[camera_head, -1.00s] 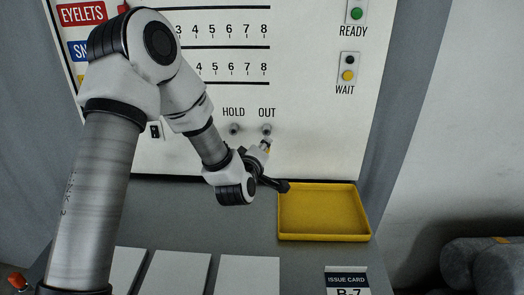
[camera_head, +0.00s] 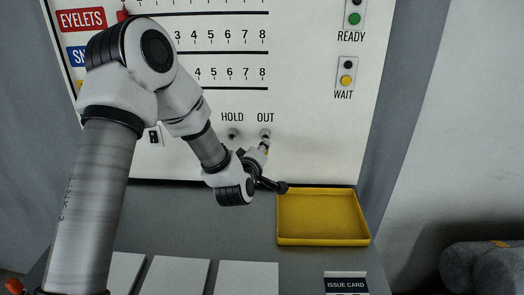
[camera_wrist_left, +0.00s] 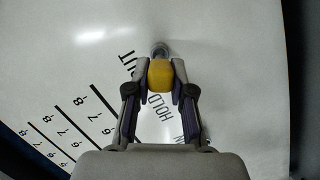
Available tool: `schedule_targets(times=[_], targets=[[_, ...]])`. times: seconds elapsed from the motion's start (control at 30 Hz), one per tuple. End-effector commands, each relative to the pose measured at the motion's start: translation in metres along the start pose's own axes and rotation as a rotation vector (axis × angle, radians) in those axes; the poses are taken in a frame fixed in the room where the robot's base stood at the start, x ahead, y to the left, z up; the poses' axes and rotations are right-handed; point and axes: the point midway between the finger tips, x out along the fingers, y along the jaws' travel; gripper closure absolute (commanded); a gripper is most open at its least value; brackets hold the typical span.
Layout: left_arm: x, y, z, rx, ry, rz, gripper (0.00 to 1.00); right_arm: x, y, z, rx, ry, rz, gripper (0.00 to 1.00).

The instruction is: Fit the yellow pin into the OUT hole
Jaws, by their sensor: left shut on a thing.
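My left gripper (camera_wrist_left: 160,88) is shut on the yellow pin (camera_wrist_left: 161,73), which sits between its fingertips in the left wrist view. A metal fitting (camera_wrist_left: 160,49) shows just beyond the pin, by the OUT lettering; whether the pin touches or enters it I cannot tell. In the head view the OUT hole (camera_head: 265,133) is a round metal fitting under the word OUT, with the HOLD fitting (camera_head: 233,133) to its left. My left gripper (camera_head: 265,149) is right below the OUT fitting, and only a speck of yellow shows there. My right gripper is not in view.
A yellow tray (camera_head: 322,240) lies on the grey bench at the right, below the gripper. Several white cards (camera_head: 178,278) and an issue card (camera_head: 346,281) lie at the front. The panel (camera_head: 310,120) stands upright behind, with a lit yellow WAIT lamp (camera_head: 346,80).

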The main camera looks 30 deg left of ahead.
Motion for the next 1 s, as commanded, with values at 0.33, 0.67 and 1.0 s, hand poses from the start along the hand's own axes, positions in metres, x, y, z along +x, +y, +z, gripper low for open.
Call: schedule_targets(times=[0.33, 0.67, 1.0], targets=[[0.003, 0.0, -0.001, 0.0, 0.0, 0.0, 1.0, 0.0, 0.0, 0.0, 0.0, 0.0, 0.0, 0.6], [0.011, 0.0, -0.003, -0.001, 0.0, 0.0, 1.0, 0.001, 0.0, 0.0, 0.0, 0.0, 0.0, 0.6], [0.019, 0.0, -0.005, -0.001, 0.0, 0.0, 1.0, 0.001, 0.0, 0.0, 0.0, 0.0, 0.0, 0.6]])
